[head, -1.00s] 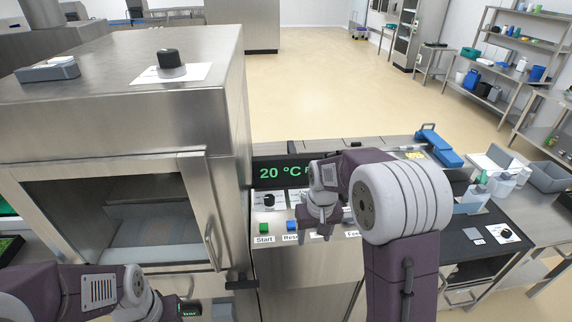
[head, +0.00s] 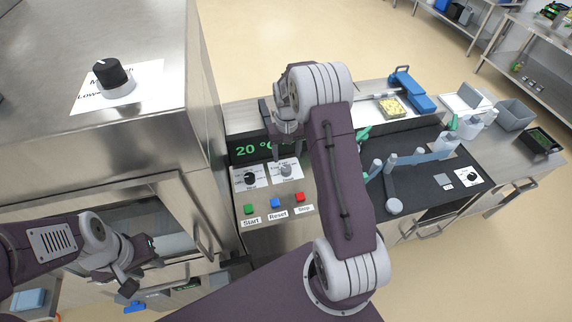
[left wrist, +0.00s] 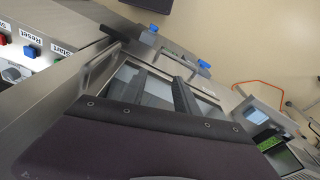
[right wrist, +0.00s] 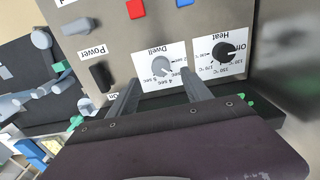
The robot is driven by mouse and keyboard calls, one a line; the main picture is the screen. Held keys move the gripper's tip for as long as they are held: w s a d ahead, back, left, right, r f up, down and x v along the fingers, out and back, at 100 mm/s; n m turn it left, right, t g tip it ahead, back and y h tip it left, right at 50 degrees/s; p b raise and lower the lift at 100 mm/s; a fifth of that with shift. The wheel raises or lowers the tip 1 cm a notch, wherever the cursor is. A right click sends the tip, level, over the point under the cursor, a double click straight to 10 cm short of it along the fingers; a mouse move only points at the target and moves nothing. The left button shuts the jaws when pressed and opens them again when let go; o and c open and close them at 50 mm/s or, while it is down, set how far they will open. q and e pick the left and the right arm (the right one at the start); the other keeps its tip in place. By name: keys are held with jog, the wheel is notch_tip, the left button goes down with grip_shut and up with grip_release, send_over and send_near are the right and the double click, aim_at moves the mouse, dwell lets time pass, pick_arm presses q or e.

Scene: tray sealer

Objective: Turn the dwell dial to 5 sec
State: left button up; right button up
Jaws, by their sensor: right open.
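The grey dwell dial (right wrist: 157,65) sits on a white label on the steel panel. Upside-down marks including 4 sec and 5 sec show beside it in the right wrist view; I cannot tell which its pointer meets. It also shows in the head view (head: 286,171). My right gripper (right wrist: 160,80) is open, its fingertips just short of the dial and to either side of it; no contact is visible. In the head view my right gripper (head: 288,146) hangs over the dial's far side. My left gripper (left wrist: 160,78) is open and empty, over the sealer's front.
The black heat dial (right wrist: 222,52) is close beside the dwell dial. Start (head: 250,209), Reset (head: 275,202) and Stop (head: 299,197) buttons lie in front. A black power switch (right wrist: 100,77) is near a fingertip. The green temperature display (head: 252,149) stands behind.

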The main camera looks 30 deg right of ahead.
jog(key=p, duration=0.1)
send_over(286, 168)
notch_tip(286, 168, down, 4)
jog(key=shift+w+f, duration=0.1)
notch_tip(286, 168, down, 4)
jog(key=shift+r+p, duration=0.2)
jog(key=shift+p, duration=0.4)
jog(key=shift+s+f, duration=0.25)
jog(key=shift+f, duration=0.05)
jog(key=shift+w+f, duration=0.1)
jog(key=shift+w, duration=0.1)
jog(key=shift+c, duration=0.7)
grip_shut()
pick_arm(q)
jog(key=shift+w+d+r, duration=0.1)
jog(key=shift+w+r, duration=0.15)
jog(key=shift+r, duration=0.3)
jog(key=shift+w+r, duration=0.2)
jog(key=shift+r, duration=0.35)
